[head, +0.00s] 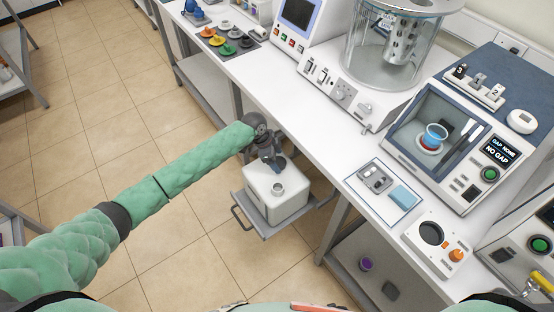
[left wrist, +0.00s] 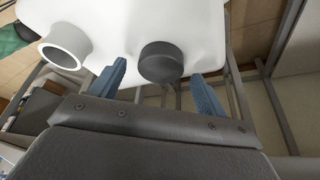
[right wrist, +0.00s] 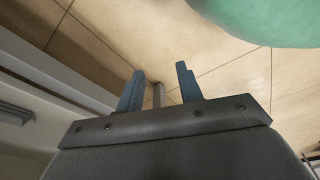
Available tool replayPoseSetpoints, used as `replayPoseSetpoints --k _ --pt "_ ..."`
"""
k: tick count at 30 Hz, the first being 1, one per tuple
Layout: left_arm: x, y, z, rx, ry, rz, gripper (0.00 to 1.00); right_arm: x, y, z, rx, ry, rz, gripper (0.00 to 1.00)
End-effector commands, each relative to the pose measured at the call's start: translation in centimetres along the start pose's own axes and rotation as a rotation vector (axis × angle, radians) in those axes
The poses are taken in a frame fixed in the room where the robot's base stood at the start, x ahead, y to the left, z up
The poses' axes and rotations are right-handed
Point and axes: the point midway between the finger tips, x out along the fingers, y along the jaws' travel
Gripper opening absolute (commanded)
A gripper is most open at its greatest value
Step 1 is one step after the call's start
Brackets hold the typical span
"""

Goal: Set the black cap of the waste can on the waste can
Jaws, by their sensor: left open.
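The white waste can (head: 290,207) is boxy and has a round open neck (head: 277,187) on its top. The neck also shows at the upper left of the left wrist view (left wrist: 63,47). The black cap (left wrist: 161,62) is a short dark disc beside the neck, over the white top; I cannot tell if it rests on it. My left gripper (head: 274,168) is above the far part of the can. Its fingers (left wrist: 158,85) are open, one on each side of the cap, with gaps visible. My right gripper (right wrist: 160,90) is open and empty, with floor beyond its fingers.
The can stands on a grey handled platform (head: 262,229) beside the white workbench (head: 330,150). The bench holds instruments, a glass bath (head: 385,65) and a small tray (head: 383,190). Tiled floor (head: 100,100) is free on the left. A purple cup (head: 366,264) stands on the lower shelf.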

Motion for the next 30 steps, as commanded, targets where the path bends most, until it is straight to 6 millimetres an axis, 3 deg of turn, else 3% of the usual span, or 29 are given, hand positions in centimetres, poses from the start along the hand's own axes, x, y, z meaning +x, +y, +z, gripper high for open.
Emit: replayPoseSetpoints --k 3,12,18,30 --pt "-1.5 -0.1 0.2 0.001 -0.001 -0.004 0.75 -1.0 -1.0 -2.3 0.005 0.012 -0.01 0.36" --pt "-7.2 -0.1 0.2 0.001 0.001 -0.003 0.75 -3.6 -1.9 -4.5 0.017 -0.013 -0.022 0.36" --pt "-10.0 0.0 0.1 0.0 0.0 -0.001 0.75 -5.2 -2.3 -5.5 0.022 -0.024 -0.028 0.36" --pt "-11.3 0.0 0.0 0.0 0.0 0.0 0.75 -6.1 -2.4 -5.8 0.024 -0.032 -0.031 0.36"
